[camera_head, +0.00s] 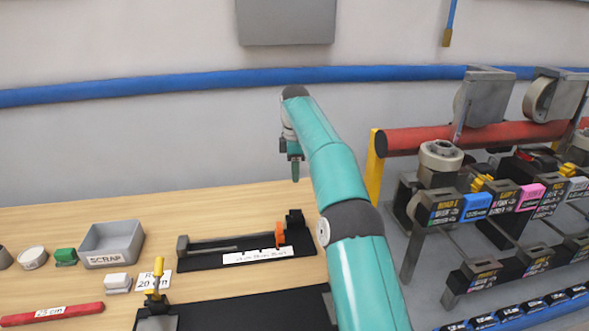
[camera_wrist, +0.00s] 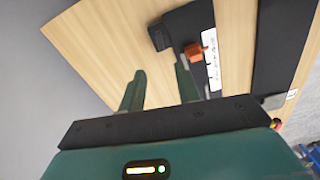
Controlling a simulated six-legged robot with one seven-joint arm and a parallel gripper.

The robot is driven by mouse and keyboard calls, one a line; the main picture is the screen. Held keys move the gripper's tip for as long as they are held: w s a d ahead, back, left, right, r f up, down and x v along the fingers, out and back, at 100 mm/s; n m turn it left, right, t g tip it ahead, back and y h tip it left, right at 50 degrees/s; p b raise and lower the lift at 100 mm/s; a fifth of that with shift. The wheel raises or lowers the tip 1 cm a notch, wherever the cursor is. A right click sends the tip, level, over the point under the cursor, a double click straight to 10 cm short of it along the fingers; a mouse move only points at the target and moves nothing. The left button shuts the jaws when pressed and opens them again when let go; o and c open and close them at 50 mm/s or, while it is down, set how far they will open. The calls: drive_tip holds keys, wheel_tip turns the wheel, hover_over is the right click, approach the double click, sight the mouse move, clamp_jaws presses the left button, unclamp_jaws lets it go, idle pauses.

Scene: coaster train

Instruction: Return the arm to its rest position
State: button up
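My teal arm (camera_head: 335,180) reaches up and forward over the right part of the wooden bench. My gripper (camera_head: 294,168) hangs in the air at its far end, above the black measuring fixture. In the wrist view my gripper (camera_wrist: 160,92) shows two green fingers standing apart, with only bench surface seen between them. Nothing is held. The black fixture (camera_head: 205,259) with an orange stop (camera_head: 279,234) lies on the bench below; it also shows beyond the fingers in the wrist view (camera_wrist: 190,25).
A grey scrap bin (camera_head: 112,246), a red bar (camera_head: 52,313) and a yellow-handled tool (camera_head: 157,275) are at the left. A red-railed rack (camera_head: 445,137) with labelled machine blocks stands close to the right of my arm. A blue pipe (camera_head: 200,82) crosses the wall behind.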

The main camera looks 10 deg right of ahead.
drive_tip(key=s+a+r+m+t, duration=0.1)
drive_tip(key=s+r+m, duration=0.4)
drive_tip(key=s, duration=0.5)
drive_tip(key=s+a+r+m+t, duration=0.1)
drive_tip(key=s+r+m+t, duration=0.1)
drive_tip(key=s+r, duration=0.6)
drive_tip(key=s+d+f+m+t, duration=0.1)
drive_tip(key=s+f+m, duration=0.3)
drive_tip(key=s, duration=0.9)
drive_tip(key=s+d+f+m+t, duration=0.1)
drive_tip(key=s+f+m, duration=0.4)
drive_tip(key=s, duration=0.9)
wheel_tip(320, 180, down, 3)
drive_tip(key=shift+f+t, duration=0.1)
drive_tip(key=shift+t, duration=0.2)
